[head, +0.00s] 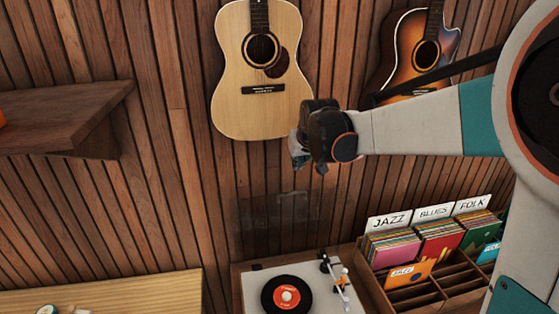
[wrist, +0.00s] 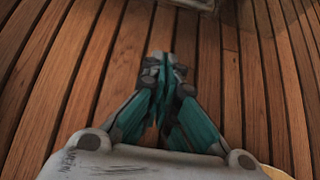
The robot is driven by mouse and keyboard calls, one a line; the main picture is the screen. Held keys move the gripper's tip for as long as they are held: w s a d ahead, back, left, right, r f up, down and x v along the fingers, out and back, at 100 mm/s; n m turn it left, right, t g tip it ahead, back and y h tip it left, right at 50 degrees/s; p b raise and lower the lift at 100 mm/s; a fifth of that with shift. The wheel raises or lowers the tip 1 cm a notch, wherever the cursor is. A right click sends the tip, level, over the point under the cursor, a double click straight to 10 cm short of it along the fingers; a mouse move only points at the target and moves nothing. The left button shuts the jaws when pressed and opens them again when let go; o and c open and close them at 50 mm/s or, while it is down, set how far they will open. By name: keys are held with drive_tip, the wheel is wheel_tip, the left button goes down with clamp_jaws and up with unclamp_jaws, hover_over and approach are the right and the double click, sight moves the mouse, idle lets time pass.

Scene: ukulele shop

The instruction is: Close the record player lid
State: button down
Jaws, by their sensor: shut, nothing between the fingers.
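The record player (head: 330,300) is at the bottom centre of the head view, with a black record with a red label (head: 287,296) on its platter and a tonearm at the right. Its see-through lid (head: 285,218) appears as a faint dark panel standing raised behind the deck, against the wall. My gripper (head: 301,160) is above the lid, in front of the lower part of a guitar's wall space. In the wrist view my gripper (wrist: 166,65) has its teal fingers together, with nothing between them. The gap between gripper and lid is hard to judge.
A pale acoustic guitar (head: 235,95) and a sunburst guitar (head: 405,60) hang on the slatted wall. A record crate (head: 375,292) with genre cards stands right of the player. A wooden shelf (head: 60,115) juts out at left, above a light wooden top (head: 130,300).

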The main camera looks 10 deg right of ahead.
hover_over(295, 198)
drive_tip(key=w, duration=0.4)
wheel_tip(295, 198, down, 8)
drive_tip(key=s, duration=0.3)
drive_tip(key=shift+s+a+f, duration=0.1)
drive_tip(key=shift+s+f, duration=0.15)
drive_tip(key=shift+f, duration=0.35)
drive_tip(key=shift+s, duration=0.1)
drive_tip(key=shift+s+b, duration=0.15)
drive_tip(key=shift+b, duration=0.15)
